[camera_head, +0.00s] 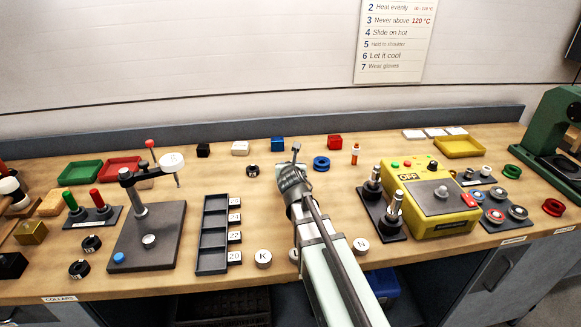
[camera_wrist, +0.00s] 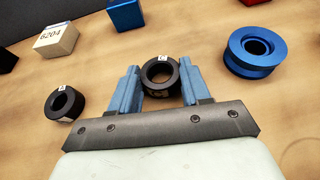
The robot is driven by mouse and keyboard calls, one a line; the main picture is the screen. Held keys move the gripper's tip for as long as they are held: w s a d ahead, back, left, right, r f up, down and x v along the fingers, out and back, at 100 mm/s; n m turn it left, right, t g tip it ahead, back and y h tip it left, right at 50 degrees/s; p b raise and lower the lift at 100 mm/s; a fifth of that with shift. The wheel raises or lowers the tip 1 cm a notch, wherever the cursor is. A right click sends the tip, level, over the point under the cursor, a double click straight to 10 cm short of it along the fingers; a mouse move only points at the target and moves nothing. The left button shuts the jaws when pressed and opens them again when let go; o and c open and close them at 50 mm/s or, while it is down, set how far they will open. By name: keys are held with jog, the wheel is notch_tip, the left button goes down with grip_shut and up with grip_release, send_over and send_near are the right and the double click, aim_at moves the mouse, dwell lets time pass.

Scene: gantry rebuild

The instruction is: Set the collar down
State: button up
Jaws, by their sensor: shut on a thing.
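My gripper (camera_wrist: 160,68) is shut on a black collar (camera_wrist: 152,69), which sits between its two blue fingers with its bore and a small white tag showing in the wrist view. I cannot tell whether this collar touches the bench or hangs just above it. In the head view my gripper (camera_head: 296,155) is over the back middle of the bench, and the held collar is not clear there. A second black collar (camera_wrist: 65,103) with a white tag lies on the bench left of my gripper; it also shows in the head view (camera_head: 252,170).
A blue grooved ring (camera_wrist: 253,52) stands close on the right. A white box marked 6204 (camera_wrist: 55,40) and a blue block (camera_wrist: 125,14) are behind. More black collars (camera_head: 79,269) lie at the front left, near the COLLARS label (camera_head: 60,299). Bare wood surrounds my gripper.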

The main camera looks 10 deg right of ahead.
jog(key=o, duration=1.2)
jog(key=shift+f, duration=0.1)
jog(key=shift+s+r, duration=0.15)
jog(key=shift+r, duration=0.05)
jog(key=shift+v, duration=3.6)
